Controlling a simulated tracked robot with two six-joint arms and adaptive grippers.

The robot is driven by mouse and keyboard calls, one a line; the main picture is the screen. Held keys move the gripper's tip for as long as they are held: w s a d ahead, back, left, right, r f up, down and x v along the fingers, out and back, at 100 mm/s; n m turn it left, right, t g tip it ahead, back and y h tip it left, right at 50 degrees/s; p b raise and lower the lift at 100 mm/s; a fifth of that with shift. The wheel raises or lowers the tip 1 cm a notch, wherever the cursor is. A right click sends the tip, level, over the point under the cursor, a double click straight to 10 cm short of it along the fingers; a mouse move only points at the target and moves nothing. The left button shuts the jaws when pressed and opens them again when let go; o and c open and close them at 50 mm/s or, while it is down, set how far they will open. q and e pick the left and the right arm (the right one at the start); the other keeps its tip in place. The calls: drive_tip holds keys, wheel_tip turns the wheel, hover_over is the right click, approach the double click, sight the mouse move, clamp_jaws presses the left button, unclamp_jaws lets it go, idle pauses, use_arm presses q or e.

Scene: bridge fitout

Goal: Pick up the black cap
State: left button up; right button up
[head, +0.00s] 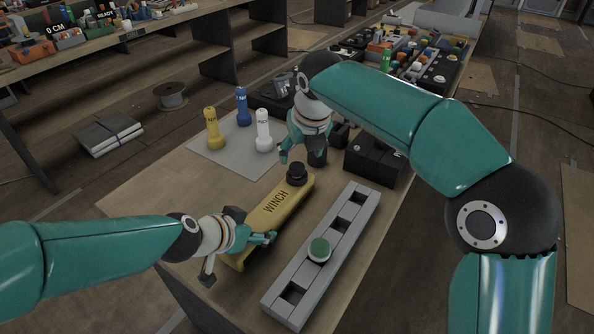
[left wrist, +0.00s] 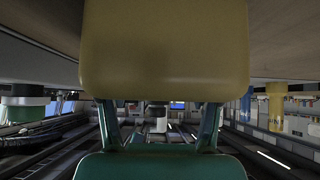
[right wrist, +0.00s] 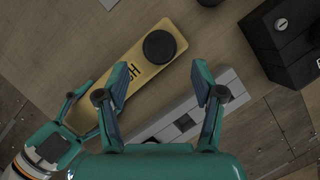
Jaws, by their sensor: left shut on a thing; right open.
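The black cap (head: 297,174) sits upright on the far end of the yellow WINCH body (head: 272,206), which lies on the table. In the right wrist view the black cap (right wrist: 159,46) shows from above as a round disc. My left gripper (head: 237,256) is shut on the near end of the yellow body; the left wrist view shows the yellow body (left wrist: 165,50) close up between its fingers. My right gripper (head: 299,150) is open and empty, above and just beyond the cap. In the right wrist view the cap lies ahead of the open fingertips (right wrist: 160,76), not between them.
A grey slotted rail (head: 340,222) with a green button (head: 319,250) lies right of the yellow body. Yellow (head: 212,128), blue (head: 242,106) and white (head: 263,130) handles stand on a grey mat (head: 205,155) behind. A black box (head: 375,160) stands to the right.

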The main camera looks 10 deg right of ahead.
sight(297, 166)
drive_tip(key=shift+x, duration=3.1)
drive_tip(key=shift+s, duration=0.1)
